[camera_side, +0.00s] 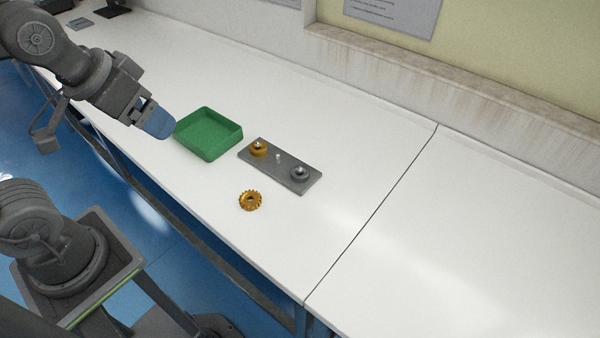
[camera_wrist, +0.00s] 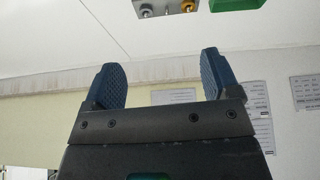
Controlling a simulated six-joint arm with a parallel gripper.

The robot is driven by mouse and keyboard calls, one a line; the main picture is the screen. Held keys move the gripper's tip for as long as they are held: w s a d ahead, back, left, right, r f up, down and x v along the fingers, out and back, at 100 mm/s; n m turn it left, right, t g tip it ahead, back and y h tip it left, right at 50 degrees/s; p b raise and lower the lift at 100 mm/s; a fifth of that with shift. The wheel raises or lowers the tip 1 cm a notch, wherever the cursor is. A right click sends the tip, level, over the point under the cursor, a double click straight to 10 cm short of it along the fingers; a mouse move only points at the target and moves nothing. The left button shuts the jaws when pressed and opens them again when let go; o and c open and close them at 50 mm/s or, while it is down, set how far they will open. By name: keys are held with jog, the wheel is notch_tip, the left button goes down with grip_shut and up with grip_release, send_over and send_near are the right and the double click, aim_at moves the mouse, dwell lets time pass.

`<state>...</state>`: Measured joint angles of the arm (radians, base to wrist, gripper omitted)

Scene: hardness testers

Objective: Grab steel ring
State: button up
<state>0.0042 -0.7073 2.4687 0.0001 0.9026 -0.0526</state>
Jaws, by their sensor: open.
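A grey steel ring (camera_side: 300,173) sits around a peg at the right end of a flat grey plate (camera_side: 277,172) in the side view. It also shows in the wrist view (camera_wrist: 146,10) at the top edge, partly cut off. A brass ring (camera_side: 258,149) sits around the peg at the plate's left end, and the middle peg (camera_side: 278,158) is bare. My gripper (camera_side: 158,122) is above the table's near edge, left of the green tray and well apart from the plate. In the wrist view my gripper (camera_wrist: 160,85) has its two blue fingers spread with nothing between them.
A green tray (camera_side: 209,136) stands between my gripper and the plate. A brass toothed gear (camera_side: 250,200) lies on the table (camera_side: 390,250) in front of the plate. The table to the right is clear; a wall ledge (camera_side: 440,80) runs along the back.

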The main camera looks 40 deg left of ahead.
jog(key=w+d+n+g, duration=0.1)
jog(key=w+n, duration=0.3)
jog(key=w, duration=0.4)
jog(key=n+g, duration=0.4)
jog(key=n, duration=0.9)
send_over(300, 167)
notch_tip(300, 167, down, 17)
jog(key=f, duration=0.8)
jog(key=shift+d+f, duration=0.25)
jog(key=shift+f, duration=0.05)
jog(key=shift+a+f, duration=0.15)
jog(key=shift+f, duration=1.15)
jog(key=shift+a+f, duration=0.15)
jog(key=shift+f, duration=1.15)
jog(key=shift+c, duration=0.4)
jog(key=c, duration=1)
